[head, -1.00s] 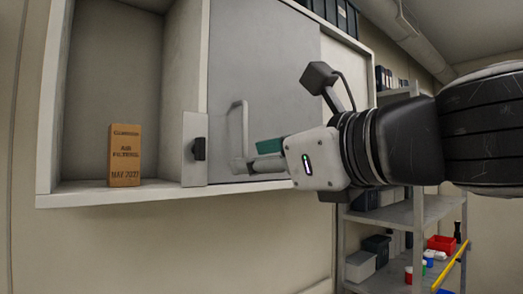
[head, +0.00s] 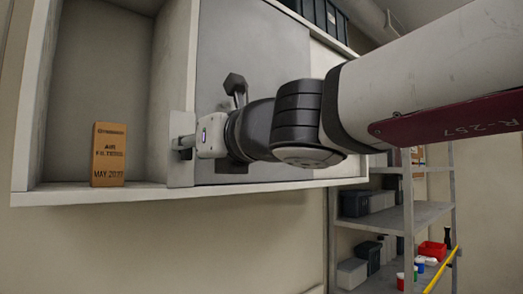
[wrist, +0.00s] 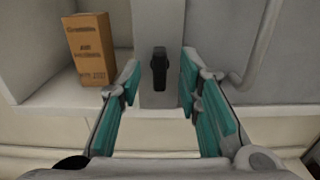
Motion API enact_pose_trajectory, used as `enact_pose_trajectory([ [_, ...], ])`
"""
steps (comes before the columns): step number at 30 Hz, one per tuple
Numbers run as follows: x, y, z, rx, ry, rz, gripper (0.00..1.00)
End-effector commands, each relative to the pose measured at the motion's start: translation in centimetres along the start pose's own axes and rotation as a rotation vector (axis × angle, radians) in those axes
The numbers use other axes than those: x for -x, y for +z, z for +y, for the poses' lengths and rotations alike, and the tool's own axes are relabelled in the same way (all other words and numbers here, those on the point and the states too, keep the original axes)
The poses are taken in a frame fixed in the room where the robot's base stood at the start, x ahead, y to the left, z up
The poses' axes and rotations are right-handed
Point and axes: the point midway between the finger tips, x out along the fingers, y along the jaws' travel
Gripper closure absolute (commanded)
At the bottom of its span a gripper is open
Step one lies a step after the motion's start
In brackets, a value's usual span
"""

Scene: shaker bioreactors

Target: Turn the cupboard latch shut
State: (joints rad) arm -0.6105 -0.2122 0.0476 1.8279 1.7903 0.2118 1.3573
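The cupboard latch is a small black knob (wrist: 159,68) on a pale upright plate (head: 181,130) at the edge of the grey sliding door (head: 240,50). In the wrist view the knob stands upright, between and just beyond my gripper's teal fingertips. My gripper (wrist: 159,85) is open, with one finger on each side of the knob and a gap to both. In the head view my gripper (head: 184,142) is at the plate and hides most of the latch. I cannot tell whether a finger touches the plate.
A door handle (wrist: 262,45) is to the right. A shelf rack (head: 425,213) stands at lower right.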

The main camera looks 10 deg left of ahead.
Motion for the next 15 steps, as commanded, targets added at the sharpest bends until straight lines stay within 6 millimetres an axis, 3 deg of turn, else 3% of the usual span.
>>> enact_pose_trajectory([
  [6,-1.6,0.1,0.0,0.0,0.001,-0.001,0.68],
  [15,-1.7,0.1,0.0,0.001,0.0,-0.001,0.68],
])
